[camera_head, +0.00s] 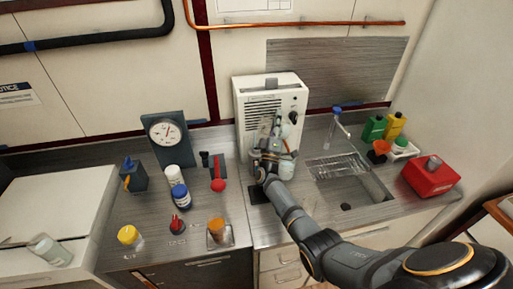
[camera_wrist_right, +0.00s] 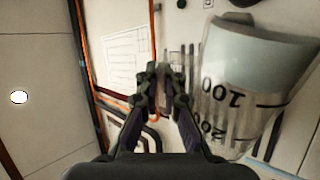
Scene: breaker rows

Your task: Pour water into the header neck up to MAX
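My right gripper (camera_head: 270,148) is in front of the white cabinet. In the right wrist view its fingers (camera_wrist_right: 164,82) are close together, with a thin pale piece between them, seemingly the jug's handle. The clear measuring jug (camera_wrist_right: 252,80) is right beside the fingers, with printed marks reading upside down. Pale liquid or tint fills the part nearest its base. In the head view a pale cylinder, seemingly this jug (camera_head: 287,167), shows right of the gripper. The header neck and its MAX mark cannot be made out; the arm hides part of the cabinet. My left gripper is not in view.
The white grilled cabinet (camera_head: 244,97) stands against the wall. Right of it are a sink (camera_head: 372,188), a faucet (camera_head: 335,115) and a red box (camera_head: 431,178). Left stand a dial gauge (camera_head: 164,132), several jars and a red-handled lever (camera_head: 219,183).

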